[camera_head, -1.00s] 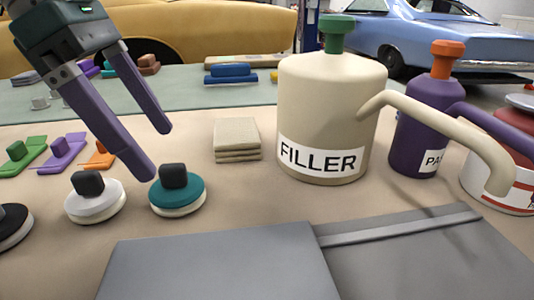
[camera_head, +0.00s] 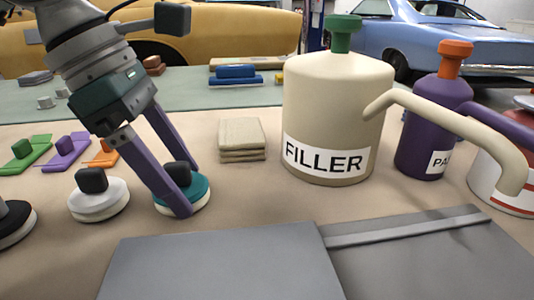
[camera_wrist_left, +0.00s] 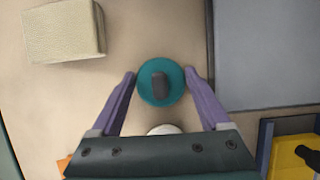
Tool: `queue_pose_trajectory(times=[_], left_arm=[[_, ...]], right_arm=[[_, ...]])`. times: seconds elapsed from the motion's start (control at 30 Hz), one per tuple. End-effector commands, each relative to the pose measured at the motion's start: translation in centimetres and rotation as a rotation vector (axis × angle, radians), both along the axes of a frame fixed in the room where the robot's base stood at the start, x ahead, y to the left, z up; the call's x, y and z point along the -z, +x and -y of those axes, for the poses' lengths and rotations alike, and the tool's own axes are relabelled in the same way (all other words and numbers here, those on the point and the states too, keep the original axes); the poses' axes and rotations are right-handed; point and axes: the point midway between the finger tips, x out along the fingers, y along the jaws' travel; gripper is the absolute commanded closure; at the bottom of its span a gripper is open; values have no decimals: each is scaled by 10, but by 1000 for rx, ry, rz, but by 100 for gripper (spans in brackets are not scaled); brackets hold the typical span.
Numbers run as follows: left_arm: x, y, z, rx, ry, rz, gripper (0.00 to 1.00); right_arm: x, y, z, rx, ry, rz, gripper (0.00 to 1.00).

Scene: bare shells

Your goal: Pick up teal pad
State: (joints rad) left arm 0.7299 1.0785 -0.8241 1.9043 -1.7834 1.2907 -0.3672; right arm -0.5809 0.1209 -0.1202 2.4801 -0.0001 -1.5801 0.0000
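The teal pad (camera_head: 200,193) is a round disc with a cream underside and a dark block handle, standing on the beige table in the head view. In the left wrist view the teal pad (camera_wrist_left: 148,91) lies between the fingertips, with its dark handle in the middle. My left gripper (camera_head: 187,190) is open, with its purple fingers pointing down on either side of the pad. In the left wrist view my left gripper (camera_wrist_left: 160,78) shows a gap between each finger and the handle. One finger hides part of the pad in the head view. My right gripper is not in view.
A white pad (camera_head: 98,199) stands close left of the teal pad, and a black one (camera_head: 14,222) is further left. Folded cloths (camera_head: 242,139) and the filler jug (camera_head: 336,118) stand behind and right. A grey panel (camera_head: 220,262) lies in front.

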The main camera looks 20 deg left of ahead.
Motion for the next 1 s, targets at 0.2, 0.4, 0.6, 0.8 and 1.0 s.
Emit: queue_pose_trajectory(times=[0.2,0.4,0.6,0.8,1.0], left_arm=[[0,0,0,0,0,0,53],[0,0,0,0,0,0,75],[-1,0,0,0,0,1,77],[-11,1,-2,-1,-1,1,77],[-49,4,-8,-7,1,3,77]], right_arm=[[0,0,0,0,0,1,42],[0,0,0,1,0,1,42],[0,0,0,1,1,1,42],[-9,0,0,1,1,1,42],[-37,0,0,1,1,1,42]])
